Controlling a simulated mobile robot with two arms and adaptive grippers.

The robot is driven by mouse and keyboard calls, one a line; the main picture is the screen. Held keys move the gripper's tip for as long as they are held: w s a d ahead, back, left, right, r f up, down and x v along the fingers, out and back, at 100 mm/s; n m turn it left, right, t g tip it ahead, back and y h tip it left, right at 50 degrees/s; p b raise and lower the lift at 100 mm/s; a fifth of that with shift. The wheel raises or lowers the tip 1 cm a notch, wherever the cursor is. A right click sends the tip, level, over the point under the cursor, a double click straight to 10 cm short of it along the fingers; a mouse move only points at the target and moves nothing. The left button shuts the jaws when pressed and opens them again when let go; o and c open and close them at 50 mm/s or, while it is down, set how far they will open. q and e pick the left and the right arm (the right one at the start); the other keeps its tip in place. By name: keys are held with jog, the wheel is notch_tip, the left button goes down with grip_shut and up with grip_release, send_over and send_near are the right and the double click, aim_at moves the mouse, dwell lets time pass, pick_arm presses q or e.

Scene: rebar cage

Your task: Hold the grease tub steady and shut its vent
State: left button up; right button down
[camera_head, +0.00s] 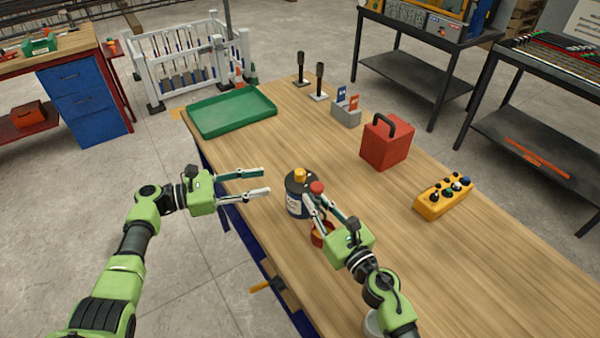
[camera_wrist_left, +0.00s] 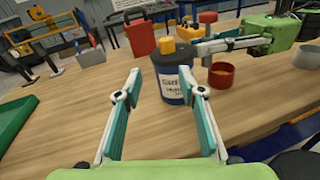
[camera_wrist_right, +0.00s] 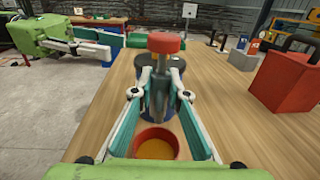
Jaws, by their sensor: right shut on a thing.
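The grease tub (camera_head: 295,197) is a dark blue cylinder with a white label and a yellow cap (camera_head: 299,174) on top. It stands upright on the wooden table. My left gripper (camera_head: 266,182) is open and empty to the left of the tub; in the left wrist view the tub (camera_wrist_left: 174,88) stands ahead of its fingers. My right gripper (camera_head: 314,200) is shut on a red-topped metal piece (camera_wrist_right: 165,44), close beside the tub. In the right wrist view this piece hides much of the tub. I cannot tell which part is the vent.
A red cup (camera_wrist_left: 221,75) with orange contents sits below my right gripper. A green tray (camera_head: 232,111) lies at the far left of the table. A red box (camera_head: 386,143) and a yellow block with several knobs (camera_head: 444,197) stand to the right. The table between is clear.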

aim_at(300, 171)
pick_arm(q)
jog(key=shift+g+h, duration=0.3)
jog(key=shift+h, duration=0.3)
jog(key=x, duration=0.3)
jog(key=r+x, duration=0.1)
jog(key=x, duration=0.3)
jog(key=s+x, duration=0.1)
jog(key=x, duration=0.3)
jog(key=shift+d+r, duration=0.15)
jog(key=shift+d, duration=0.3)
grip_shut()
